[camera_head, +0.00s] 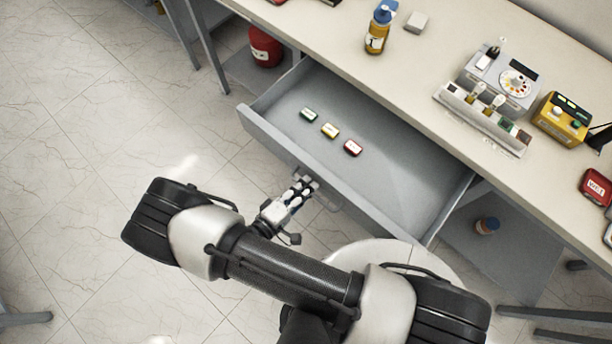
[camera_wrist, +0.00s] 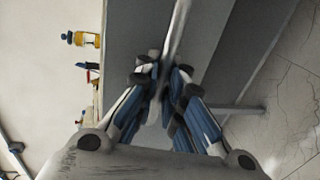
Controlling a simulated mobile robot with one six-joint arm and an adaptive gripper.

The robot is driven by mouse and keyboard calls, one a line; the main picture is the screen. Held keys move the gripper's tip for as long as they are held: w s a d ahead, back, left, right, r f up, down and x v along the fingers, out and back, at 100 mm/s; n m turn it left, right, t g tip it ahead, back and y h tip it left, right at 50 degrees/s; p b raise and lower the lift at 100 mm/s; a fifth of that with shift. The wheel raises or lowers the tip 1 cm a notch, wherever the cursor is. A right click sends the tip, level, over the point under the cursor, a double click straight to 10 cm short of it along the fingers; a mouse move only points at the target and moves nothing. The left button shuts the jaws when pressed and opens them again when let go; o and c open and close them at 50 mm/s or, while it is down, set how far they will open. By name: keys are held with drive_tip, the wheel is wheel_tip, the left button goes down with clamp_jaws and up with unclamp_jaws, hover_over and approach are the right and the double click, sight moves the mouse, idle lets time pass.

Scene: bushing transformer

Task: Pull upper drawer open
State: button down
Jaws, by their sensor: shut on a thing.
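The upper drawer (camera_head: 395,180) is a grey metal drawer, pulled well out from under the table in the head view. Three small blocks lie in it: a green one (camera_head: 308,115), a yellow one (camera_head: 329,130) and a red one (camera_head: 352,148). My gripper (camera_head: 307,186) is at the drawer's front, shut on its handle (camera_head: 325,197). In the wrist view my gripper (camera_wrist: 162,72) has its fingers closed around the bar-like handle (camera_wrist: 178,30). Part of the handle is hidden by the fingers.
The table top (camera_head: 400,75) holds a yellow bottle (camera_head: 377,30), a grey tester (camera_head: 500,82), a yellow box (camera_head: 562,118) and a red device (camera_head: 596,186). A red canister (camera_head: 265,46) and a small bottle (camera_head: 487,226) stand below the table.

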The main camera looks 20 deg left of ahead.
drive_tip(key=c, duration=2)
unclamp_jaws()
drive_tip(key=shift+o, duration=0.2)
drive_tip(key=v, duration=1.2)
